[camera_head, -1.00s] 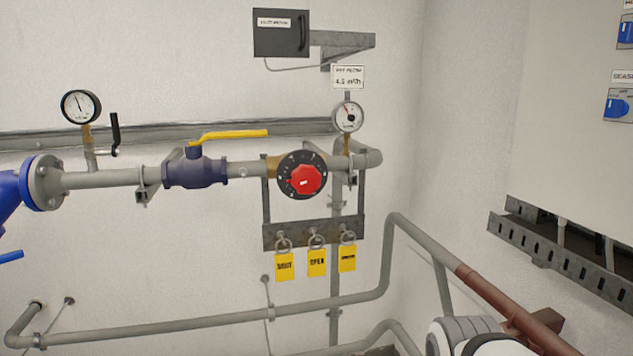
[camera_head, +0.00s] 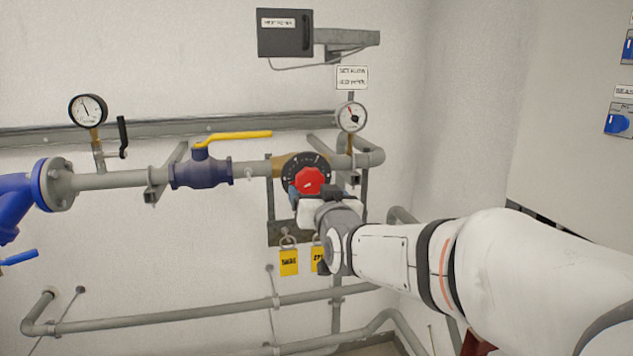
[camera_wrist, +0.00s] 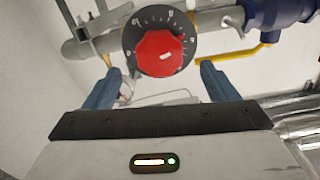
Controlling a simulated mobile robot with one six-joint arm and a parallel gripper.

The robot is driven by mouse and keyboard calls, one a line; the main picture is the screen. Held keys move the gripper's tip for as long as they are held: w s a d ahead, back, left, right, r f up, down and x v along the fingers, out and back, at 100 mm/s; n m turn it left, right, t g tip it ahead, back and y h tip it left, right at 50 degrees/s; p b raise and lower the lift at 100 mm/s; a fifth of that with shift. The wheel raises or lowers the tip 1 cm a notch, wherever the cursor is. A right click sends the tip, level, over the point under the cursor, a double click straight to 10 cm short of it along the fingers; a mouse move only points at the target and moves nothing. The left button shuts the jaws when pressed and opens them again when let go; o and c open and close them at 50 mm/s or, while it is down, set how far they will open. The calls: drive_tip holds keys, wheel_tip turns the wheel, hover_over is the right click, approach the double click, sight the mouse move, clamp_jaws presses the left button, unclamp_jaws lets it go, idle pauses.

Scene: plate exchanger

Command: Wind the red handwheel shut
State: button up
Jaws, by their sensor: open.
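The red handwheel (camera_head: 309,181) sits in front of a black numbered dial (camera_head: 293,163) on the grey pipe. In the wrist view the red handwheel (camera_wrist: 160,54) is upper centre, with a white mark on its face, and the black dial (camera_wrist: 176,18) shows around it. My gripper (camera_wrist: 158,75) is open, with one blue finger on each side below the wheel and a gap to both. Whether the fingertips reach the wheel's depth I cannot tell. In the head view my wrist hides the lower edge of the dial and most of my gripper.
A blue valve with a yellow lever (camera_head: 232,136) is left of the wheel. A gauge (camera_head: 351,117) stands up on the right. Yellow tags (camera_head: 289,262) hang below, partly behind my wrist. A lower pipe (camera_head: 180,322) crosses the wall.

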sight(311, 185)
drive_tip(key=p+x, duration=0.1)
drive_tip(key=x, duration=0.5)
drive_tip(key=shift+f+p, duration=0.1)
drive_tip(key=shift+p, duration=0.25)
drive_tip(key=shift+c, duration=0.5)
drive_tip(key=c, duration=0.9)
